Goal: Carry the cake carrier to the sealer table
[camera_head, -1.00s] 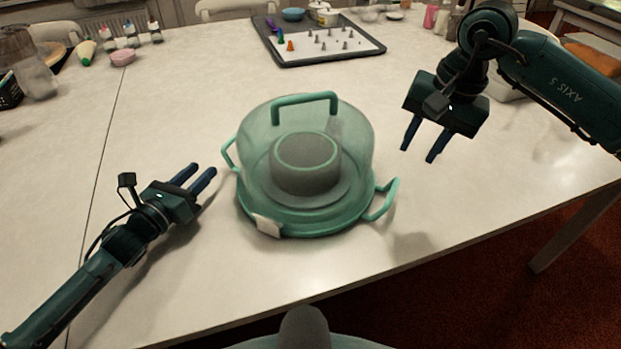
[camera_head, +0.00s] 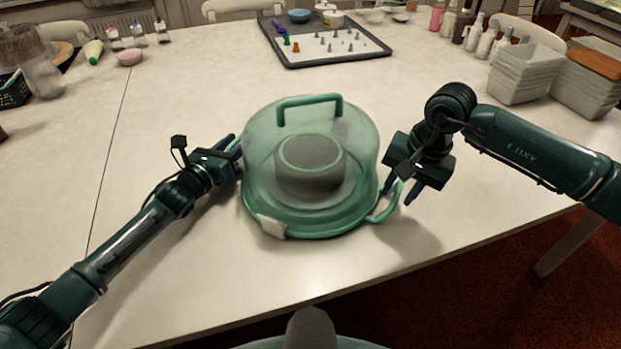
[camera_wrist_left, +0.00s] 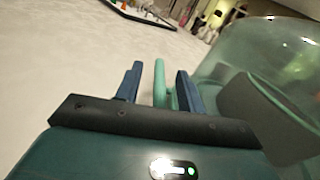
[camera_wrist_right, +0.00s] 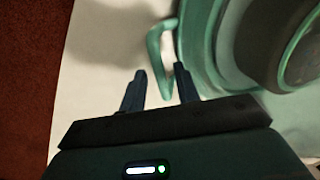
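The cake carrier (camera_head: 325,222) stands upright on the white table, with a clear dome, a green top handle (camera_head: 309,100), a green base and a grey cake inside. My left gripper (camera_head: 234,145) is open at its left side. In the left wrist view, the green left handle (camera_wrist_left: 160,82) stands between the open fingers, with gaps beside it. My right gripper (camera_head: 400,190) is open, with its fingers about the right side handle (camera_head: 386,206). In the right wrist view, that handle (camera_wrist_right: 155,45) lies at and just beyond the fingertips; I cannot tell whether they touch it.
A dark tray (camera_head: 290,62) with small piping tips lies behind the carrier. Stacked grey containers (camera_head: 525,75) and bottles stand at the back right. A jar (camera_head: 40,75) and a black basket stand at the left. The table around the carrier is mostly clear.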

